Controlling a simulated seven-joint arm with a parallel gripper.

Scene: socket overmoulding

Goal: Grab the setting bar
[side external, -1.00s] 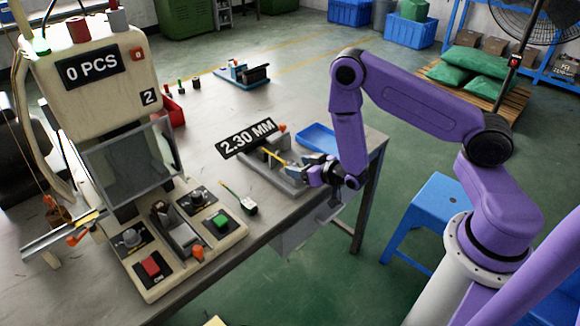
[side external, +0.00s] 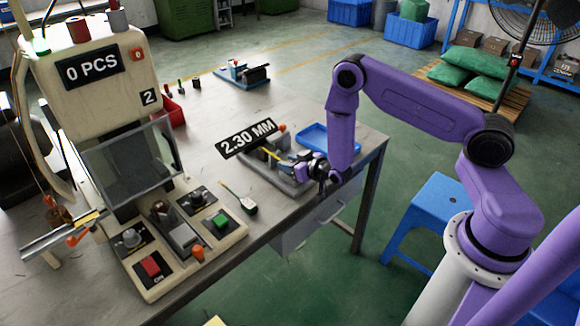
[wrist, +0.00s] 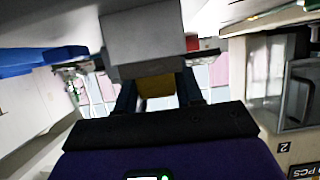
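A thin yellow bar (side external: 271,154), which looks like the setting bar, lies on a grey gauge fixture (side external: 290,187) under the "2.30 MM" sign. My gripper (side external: 299,163) is low at the right end of the fixture, pointing left along the bar, and partly hides the bar's near end. In the wrist view my two dark fingers (wrist: 158,98) are apart, with a yellow piece (wrist: 157,86) between them, below a grey block (wrist: 143,36). I cannot tell whether the fingers touch the yellow piece.
A blue tray (side external: 329,128) lies just behind my gripper. The "2.30 MM" sign (side external: 246,139) stands close on the left. A green-handled tool (side external: 243,203) lies left of the fixture, beside the large press (side external: 97,80). The bench edge is close in front.

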